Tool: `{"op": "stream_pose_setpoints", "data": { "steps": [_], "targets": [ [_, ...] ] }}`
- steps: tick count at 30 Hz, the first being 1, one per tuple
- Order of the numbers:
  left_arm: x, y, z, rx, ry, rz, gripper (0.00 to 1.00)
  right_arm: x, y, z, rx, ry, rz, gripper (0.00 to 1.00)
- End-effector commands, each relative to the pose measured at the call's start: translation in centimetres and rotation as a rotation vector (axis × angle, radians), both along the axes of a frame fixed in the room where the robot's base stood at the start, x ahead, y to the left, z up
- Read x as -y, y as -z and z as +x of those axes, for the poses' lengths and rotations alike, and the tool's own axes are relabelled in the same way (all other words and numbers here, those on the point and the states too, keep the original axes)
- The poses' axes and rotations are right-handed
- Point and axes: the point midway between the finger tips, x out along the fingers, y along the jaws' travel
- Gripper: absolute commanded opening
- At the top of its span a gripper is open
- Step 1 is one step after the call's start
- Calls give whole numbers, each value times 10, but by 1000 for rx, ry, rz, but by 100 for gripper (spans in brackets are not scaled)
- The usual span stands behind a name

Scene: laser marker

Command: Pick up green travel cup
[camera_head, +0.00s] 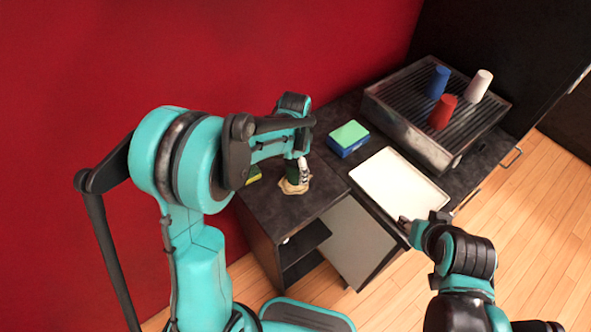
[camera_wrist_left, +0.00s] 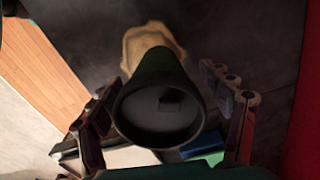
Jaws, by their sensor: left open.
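The dark green travel cup (camera_wrist_left: 158,72) stands between the two spread fingers of my left gripper (camera_wrist_left: 163,88) in the left wrist view. Its dark round end faces the camera, and a gap shows on both sides. In the head view the cup (camera_head: 291,173) is mostly hidden behind my left gripper (camera_head: 298,168), which is open around it. My right gripper (camera_head: 407,226) is at the front corner of the white tray; its fingers are too small to read.
A beige crumpled cloth (camera_head: 294,187) lies by the cup on the dark counter (camera_head: 270,211). A blue and green box (camera_head: 348,139) and a white tray (camera_head: 398,184) are to the right. Blue (camera_head: 438,82), red (camera_head: 442,112) and white (camera_head: 478,86) cups stand on a grill (camera_head: 400,92).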

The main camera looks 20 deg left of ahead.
Motion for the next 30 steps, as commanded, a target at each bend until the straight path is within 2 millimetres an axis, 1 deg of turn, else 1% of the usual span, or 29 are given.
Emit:
{"op": "stream_pose_setpoints", "data": {
  "steps": [2, 5, 7, 17, 20, 23, 26, 29, 30],
  "targets": [
    [0, -1, 0, 0, 0, 0, 79, 0, 0, 0, 0, 0, 0, 40],
    [0, -1, 0, 0, 0, 0, 60, 0, -1, 0, 0, 0, 0, 40],
    [0, -1, 0, 0, 0, 0, 45, 0, 0, 0, 0, 0, 0, 40],
    [0, -1, 0, 0, 0, 0, 43, 0, 0, 0, 0, 0, 0, 40],
    [0, -4, 0, 0, 0, 0, 43, 0, -1, 0, 0, 0, 0, 40],
    [0, -11, 0, 0, 0, 0, 43, 0, -4, 0, 0, 0, 0, 40],
    [0, -25, 0, 0, 0, 0, 43, 0, -9, 0, 0, 0, 0, 40],
    [0, -45, 0, 0, 0, 0, 43, 0, -15, 0, 0, 0, 0, 40],
    [8, -49, 3, 0, 4, 0, 43, 0, -16, 0, 0, 0, 0, 40]
  ]
}}
